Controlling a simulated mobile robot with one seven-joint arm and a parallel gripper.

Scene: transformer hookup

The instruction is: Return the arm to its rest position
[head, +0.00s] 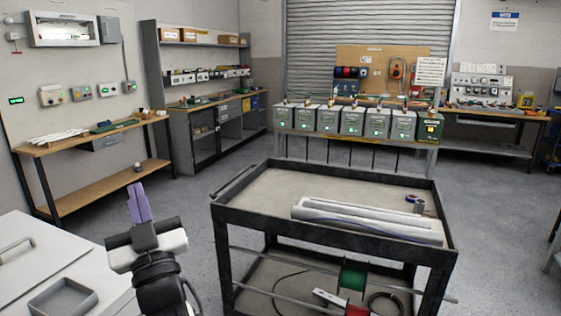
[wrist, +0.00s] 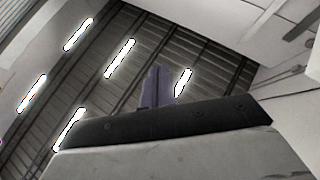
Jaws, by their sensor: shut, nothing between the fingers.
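My gripper (head: 139,203) stands upright at the lower left of the head view, its purple fingers pointing up. The fingers are together and nothing is between them. It is left of the black cart (head: 335,254) and right of the white cabinet top, apart from both. In the wrist view my gripper (wrist: 157,88) points up at the ceiling, with strip lights behind it.
The black cart holds pale tubes (head: 366,220) and a blue roll. A white cabinet (head: 90,262) with a grey tray (head: 62,298) is at lower left. A wooden workbench (head: 95,143) stands behind. Several grey transformer boxes (head: 351,123) line the back. Grey floor is open between.

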